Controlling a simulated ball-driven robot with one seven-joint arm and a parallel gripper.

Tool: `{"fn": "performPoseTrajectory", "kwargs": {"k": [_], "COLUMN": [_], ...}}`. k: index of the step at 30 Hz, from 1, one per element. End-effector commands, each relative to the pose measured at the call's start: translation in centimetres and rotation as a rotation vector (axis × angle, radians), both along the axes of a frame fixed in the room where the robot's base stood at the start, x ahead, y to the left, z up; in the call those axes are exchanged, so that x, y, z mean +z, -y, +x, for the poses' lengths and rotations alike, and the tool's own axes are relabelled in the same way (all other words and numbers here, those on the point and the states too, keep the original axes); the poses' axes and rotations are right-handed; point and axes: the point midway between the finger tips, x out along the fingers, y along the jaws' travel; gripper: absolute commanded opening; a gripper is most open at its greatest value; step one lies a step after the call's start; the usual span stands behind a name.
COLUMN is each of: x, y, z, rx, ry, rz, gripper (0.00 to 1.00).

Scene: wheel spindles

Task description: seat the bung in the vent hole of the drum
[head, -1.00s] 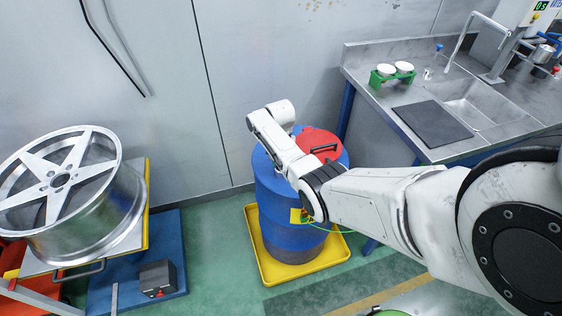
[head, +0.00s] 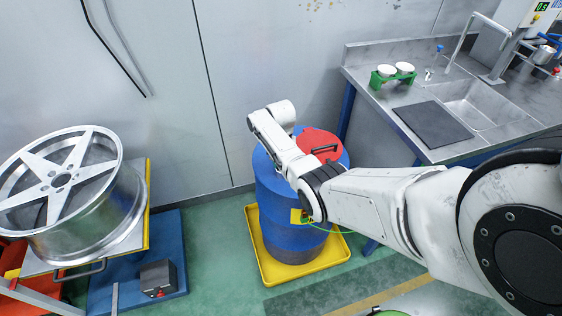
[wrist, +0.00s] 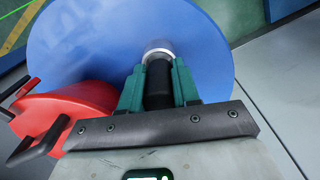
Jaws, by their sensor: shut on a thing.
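The blue drum (head: 290,220) stands upright in the head view, partly behind my arm. Its blue top also fills much of the wrist view (wrist: 85,40). My gripper (wrist: 158,68) has green fingers shut on the dark cylindrical bung (wrist: 158,88), over the drum top. A pale metal ring (wrist: 158,48) shows at the bung's far end; I cannot tell whether it belongs to the bung or to the drum. The vent hole is not clearly visible, and I cannot tell whether the bung is in it. In the head view my arm hides the gripper and bung.
A red lid with a dark handle (head: 318,142) covers part of the drum top, beside my gripper. The drum stands in a yellow tray (head: 262,268). A steel sink bench (head: 420,90) is at right, a wheel (head: 75,185) at left. A grey wall is behind.

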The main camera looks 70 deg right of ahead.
Motion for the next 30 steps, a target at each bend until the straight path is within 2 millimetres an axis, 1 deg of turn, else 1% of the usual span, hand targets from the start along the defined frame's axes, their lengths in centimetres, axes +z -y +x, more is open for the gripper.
{"fn": "performPoseTrajectory", "kwargs": {"k": [7,20,30], "x": [-0.1,-1.1,-0.3], "y": [0.0,0.0,0.0], "z": [0.0,0.0,0.0], "rx": [-0.001,0.0,-0.001], "ry": [0.0,0.0,0.001], "rz": [0.0,0.0,0.0], "gripper": [0.0,0.0,0.0]}}
